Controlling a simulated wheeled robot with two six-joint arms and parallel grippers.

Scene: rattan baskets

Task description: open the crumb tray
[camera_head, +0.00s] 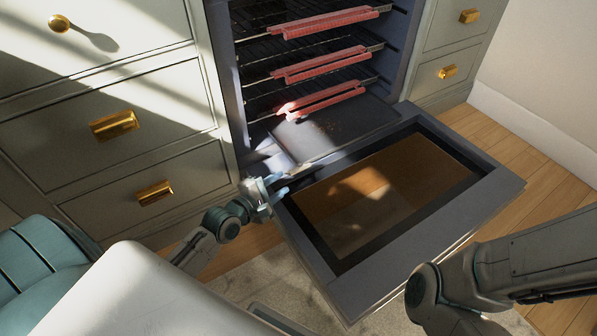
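The oven stands open, and its door (400,258) is folded down flat with a dark glass panel. The crumb tray (335,128) is a dark, flat plate with small specks at the bottom of the oven cavity, below the racks. My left gripper (281,186) is at the left inner corner of the lowered door, close to the oven's lower left front edge and short of the tray. Its light blue fingers look apart with nothing between them. Whether they touch the door is unclear. My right arm comes in from the right over the door's near corner; its gripper is out of view.
Several wire racks with red front guards (322,68) sit above the tray. Grey-green drawers with brass knobs (115,125) flank the oven on the left, and more drawers (447,71) stand on the right. A pale rug (285,288) lies on the wooden floor below.

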